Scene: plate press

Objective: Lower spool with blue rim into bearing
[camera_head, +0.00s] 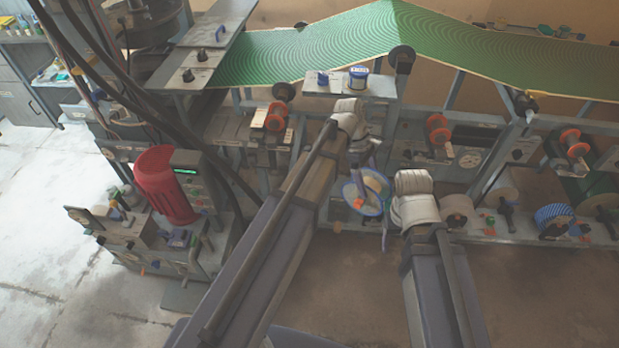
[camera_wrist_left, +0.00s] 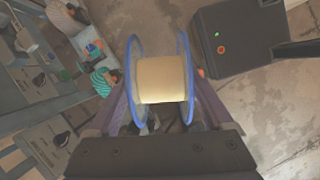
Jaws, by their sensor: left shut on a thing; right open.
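The spool with the blue rim (camera_head: 374,186) has two thin blue rims and a pale yellow core. My left gripper (camera_head: 373,166) is shut on it. In the left wrist view the spool (camera_wrist_left: 163,80) sits between the two fingers, its core lying across the picture and a rim at each side. It hangs in front of the machine frame, apart from the wrist of my right arm. My right gripper (camera_head: 385,235) is open below and right of the spool, mostly hidden by its own wrist. I cannot make out the bearing in either view.
A green patterned web (camera_head: 330,42) runs along the top of the machine. Orange-rimmed rollers (camera_head: 437,130) are mounted on the frame. A lower shelf at right holds a blue striped roll (camera_head: 553,218) and other rolls. A red cylinder (camera_head: 165,186) stands at left. The floor at left is clear.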

